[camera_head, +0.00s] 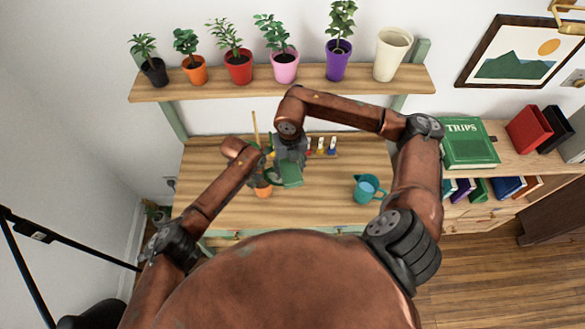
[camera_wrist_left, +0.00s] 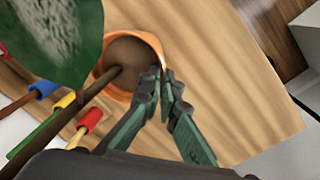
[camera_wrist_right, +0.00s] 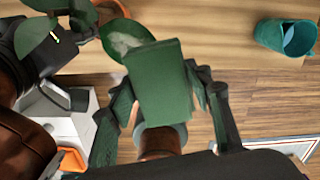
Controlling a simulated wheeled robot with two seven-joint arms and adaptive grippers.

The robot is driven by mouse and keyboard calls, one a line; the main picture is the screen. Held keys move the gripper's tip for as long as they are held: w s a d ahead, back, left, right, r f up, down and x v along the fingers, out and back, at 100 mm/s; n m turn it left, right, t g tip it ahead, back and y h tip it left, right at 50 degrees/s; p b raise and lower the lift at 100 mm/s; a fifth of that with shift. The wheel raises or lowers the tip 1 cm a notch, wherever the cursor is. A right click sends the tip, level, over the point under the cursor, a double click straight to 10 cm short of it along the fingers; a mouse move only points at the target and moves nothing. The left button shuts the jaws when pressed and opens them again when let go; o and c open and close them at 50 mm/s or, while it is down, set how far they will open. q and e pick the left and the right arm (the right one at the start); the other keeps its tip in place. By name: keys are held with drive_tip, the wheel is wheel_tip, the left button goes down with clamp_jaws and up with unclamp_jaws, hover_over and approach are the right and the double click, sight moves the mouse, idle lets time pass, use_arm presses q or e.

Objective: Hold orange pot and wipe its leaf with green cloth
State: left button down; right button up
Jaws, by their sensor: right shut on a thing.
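The orange pot (camera_head: 263,190) stands on the wooden desk and holds a brown stem with dark green leaves. In the left wrist view, the tips of my left gripper (camera_wrist_left: 163,78) are close together, pinching the rim of the pot (camera_wrist_left: 145,42). A large leaf (camera_wrist_left: 60,35) with a pale, dusty patch is at the upper left there. My right gripper (camera_wrist_right: 160,95) is shut on the green cloth (camera_wrist_right: 160,75), a flat block shape. The cloth (camera_head: 289,174) is beside the plant. In the right wrist view it overlaps the pale-patched leaf (camera_wrist_right: 125,38); I cannot tell whether they touch.
A teal watering can (camera_head: 368,188) stands on the desk (camera_head: 325,205) to the right. Small coloured tools (camera_head: 326,147) are in a rack at the back. Several potted plants (camera_head: 238,66) line the shelf above. Books (camera_head: 469,144) are at the right. The front middle of the desk is clear.

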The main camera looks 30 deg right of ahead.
sight(266, 175)
drive_tip(key=m, duration=0.4)
drive_tip(key=w+m, duration=0.1)
drive_tip(key=m, duration=0.1)
drive_tip(key=shift+a+f, duration=0.15)
drive_tip(key=shift+f, duration=0.2)
drive_tip(key=m, duration=0.5)
drive_tip(key=shift+w+a+f+m, duration=0.1)
drive_tip(key=shift+w+f+m, duration=0.2)
drive_tip(key=shift+w, duration=0.1)
drive_tip(key=shift+w+a+f, duration=0.5)
drive_tip(key=shift+w+f, duration=0.35)
drive_tip(key=shift+w, duration=0.05)
drive_tip(key=shift+w+a+f, duration=0.45)
drive_tip(key=shift+w+f, duration=0.4)
drive_tip(key=shift+f, duration=0.75)
